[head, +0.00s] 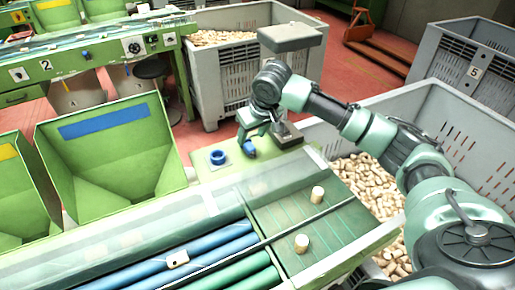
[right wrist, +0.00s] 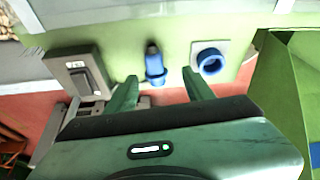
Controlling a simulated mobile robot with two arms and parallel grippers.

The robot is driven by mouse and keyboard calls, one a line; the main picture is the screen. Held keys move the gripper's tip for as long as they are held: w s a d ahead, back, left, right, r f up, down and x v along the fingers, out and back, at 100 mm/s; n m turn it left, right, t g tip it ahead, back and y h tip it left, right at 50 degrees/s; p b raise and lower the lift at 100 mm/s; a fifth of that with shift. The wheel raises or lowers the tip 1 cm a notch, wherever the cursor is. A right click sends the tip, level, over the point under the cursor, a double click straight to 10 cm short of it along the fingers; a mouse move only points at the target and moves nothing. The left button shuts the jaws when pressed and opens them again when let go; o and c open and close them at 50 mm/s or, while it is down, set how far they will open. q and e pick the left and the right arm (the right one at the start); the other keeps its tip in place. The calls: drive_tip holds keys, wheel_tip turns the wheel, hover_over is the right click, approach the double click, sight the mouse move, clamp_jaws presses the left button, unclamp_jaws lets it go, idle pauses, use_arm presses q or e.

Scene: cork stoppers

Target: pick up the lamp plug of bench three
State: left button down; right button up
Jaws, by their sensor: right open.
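A blue plug (head: 250,148) lies on the green end panel of the near bench, between a blue round socket (head: 218,157) and a grey switch box (head: 287,137). My right gripper (head: 252,133) is right at the plug, open. In the right wrist view the plug (right wrist: 155,66) shows beyond and between the two green fingers (right wrist: 160,82), with nothing gripped. The socket (right wrist: 210,62) is just past the right finger there. No number for this bench is readable. My left gripper is not in view.
Another bench marked 2 (head: 46,65) stands at the back left, with a small blue item (head: 86,55) on its front. Green hoppers (head: 110,150) stand left of the near bench. Grey crates with corks (head: 225,80) stand behind and at right. Two corks (head: 317,194) sit on the near bench.

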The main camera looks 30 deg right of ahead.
sight(250, 146)
drive_tip(key=x, duration=0.2)
drive_tip(key=p+x, duration=0.1)
drive_tip(key=x, duration=0.2)
drive_tip(key=d+x, duration=0.1)
drive_tip(key=x, duration=0.2)
drive_tip(key=shift+f, duration=0.15)
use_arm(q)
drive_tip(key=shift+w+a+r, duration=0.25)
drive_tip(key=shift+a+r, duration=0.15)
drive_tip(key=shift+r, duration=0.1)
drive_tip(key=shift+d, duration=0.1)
use_arm(e)
clamp_jaws()
